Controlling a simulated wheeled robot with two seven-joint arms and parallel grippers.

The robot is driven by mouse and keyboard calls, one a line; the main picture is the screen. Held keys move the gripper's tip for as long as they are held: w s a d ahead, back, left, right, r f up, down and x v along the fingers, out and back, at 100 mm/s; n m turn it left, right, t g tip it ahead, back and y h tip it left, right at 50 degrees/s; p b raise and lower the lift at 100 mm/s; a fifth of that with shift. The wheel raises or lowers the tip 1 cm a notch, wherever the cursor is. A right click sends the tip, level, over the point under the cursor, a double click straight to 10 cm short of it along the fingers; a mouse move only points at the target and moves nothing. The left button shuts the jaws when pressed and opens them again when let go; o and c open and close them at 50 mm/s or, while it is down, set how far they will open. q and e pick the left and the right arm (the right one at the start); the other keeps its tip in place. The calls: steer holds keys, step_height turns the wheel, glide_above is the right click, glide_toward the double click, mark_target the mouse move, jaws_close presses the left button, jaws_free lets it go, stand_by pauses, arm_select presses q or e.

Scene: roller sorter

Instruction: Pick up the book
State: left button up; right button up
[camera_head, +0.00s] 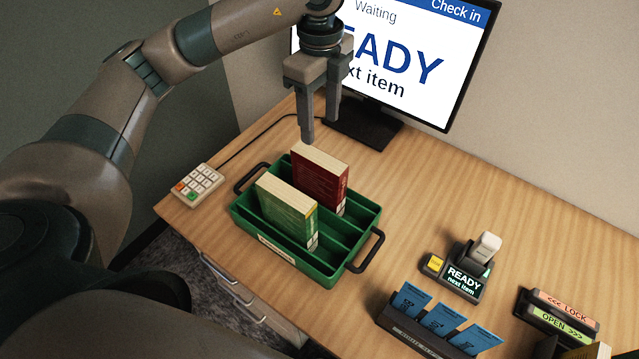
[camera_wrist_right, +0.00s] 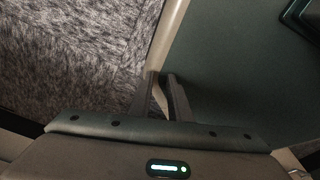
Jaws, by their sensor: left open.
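Two books stand upright in a green tray (camera_head: 243,219) on the desk: a red book (camera_head: 322,182) toward the back and a green book (camera_head: 290,212) in front of it. The task does not say which book is meant. My left gripper (camera_head: 320,130) is open and empty, pointing down above the back end of the red book, apart from it. My right gripper (camera_wrist_right: 161,76) shows only in the right wrist view, with a narrow gap between its fingers and nothing held; dark carpet and a green-grey surface lie beyond it.
A monitor (camera_head: 400,60) stands behind the left gripper. A keypad (camera_head: 196,185) sits left of the tray. A small scanner display (camera_head: 464,283), a holder with blue cards (camera_head: 440,321) and a LOCK/OPEN sign block (camera_head: 560,318) are at right. The desk right of the monitor is clear.

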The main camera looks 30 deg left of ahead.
arm_select(q)
glide_above(319, 159)
step_height(319, 159, down, 5)
steer(key=shift+d+r+p, duration=0.1)
steer(key=shift+r+p, duration=0.05)
steer(key=shift+p, duration=0.15)
step_height(319, 159, down, 6)
steer(key=shift+r+p, duration=0.15)
steer(key=shift+p, duration=0.6)
steer(key=shift+f, duration=0.5)
arm_select(e)
steer(key=shift+s+d+r+g, duration=0.15)
steer(key=shift+s+d+r, duration=0.05)
steer(key=shift+s+r, duration=0.3)
steer(key=shift+s+d+r+g, duration=0.15)
steer(key=shift+s+d+r, duration=0.05)
steer(key=shift+s+r, duration=0.25)
steer(key=shift+a, duration=0.1)
